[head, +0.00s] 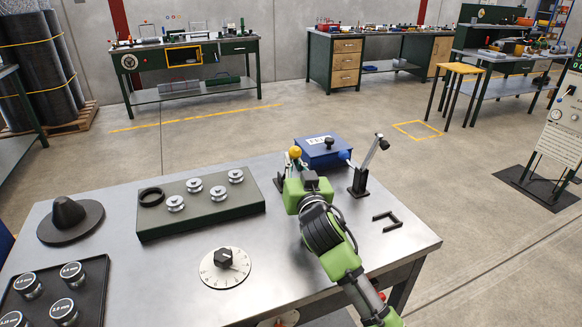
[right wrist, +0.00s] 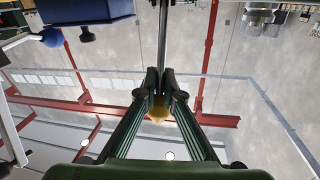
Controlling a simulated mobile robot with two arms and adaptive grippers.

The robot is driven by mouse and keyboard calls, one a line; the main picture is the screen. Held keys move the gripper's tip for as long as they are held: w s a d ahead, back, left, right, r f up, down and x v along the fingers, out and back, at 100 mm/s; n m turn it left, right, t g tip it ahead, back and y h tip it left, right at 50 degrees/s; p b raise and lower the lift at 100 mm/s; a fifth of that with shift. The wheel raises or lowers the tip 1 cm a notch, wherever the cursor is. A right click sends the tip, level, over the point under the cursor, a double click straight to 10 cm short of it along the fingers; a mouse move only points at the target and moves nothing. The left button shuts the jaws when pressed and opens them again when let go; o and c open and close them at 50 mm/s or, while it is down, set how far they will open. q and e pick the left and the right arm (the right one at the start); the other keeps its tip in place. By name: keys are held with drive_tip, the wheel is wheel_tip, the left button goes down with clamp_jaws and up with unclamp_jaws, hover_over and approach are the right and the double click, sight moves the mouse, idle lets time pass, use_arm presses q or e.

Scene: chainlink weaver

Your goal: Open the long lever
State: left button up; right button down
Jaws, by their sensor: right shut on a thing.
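A lever with a yellow ball knob (head: 295,152) stands at the left side of the blue box near the table's far edge. My right gripper (head: 292,172) is at this lever and hides most of its rod and base in the head view. In the right wrist view the fingers (right wrist: 160,82) are shut on the thin metal rod (right wrist: 163,35), with the yellow knob (right wrist: 157,112) between the fingers, nearer the palm. A second lever (head: 370,160), with a dark grip, stands tilted to the right of the box. My left gripper is not in view.
The blue box (head: 325,158) and a blue ball knob (head: 345,155) are close to the right gripper. A green spool tray (head: 205,218), a dial (head: 224,267), a dark cone (head: 68,212) and a black handle (head: 387,221) are on the table.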

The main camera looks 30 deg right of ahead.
drive_tip(key=shift+d+r, duration=0.15)
drive_tip(key=shift+r, duration=0.55)
drive_tip(key=c, duration=1.9)
unclamp_jaws()
drive_tip(key=shift+s, duration=0.2)
drive_tip(key=shift+s+f, duration=0.1)
drive_tip(key=shift+s, duration=0.05)
drive_tip(key=shift+f, duration=0.25)
drive_tip(key=shift+s+a, duration=0.2)
drive_tip(key=shift+s, duration=0.1)
drive_tip(key=v, duration=1.1)
drive_tip(key=shift+s+d, duration=0.1)
drive_tip(key=shift+s, duration=0.1)
drive_tip(key=shift+r, duration=0.1)
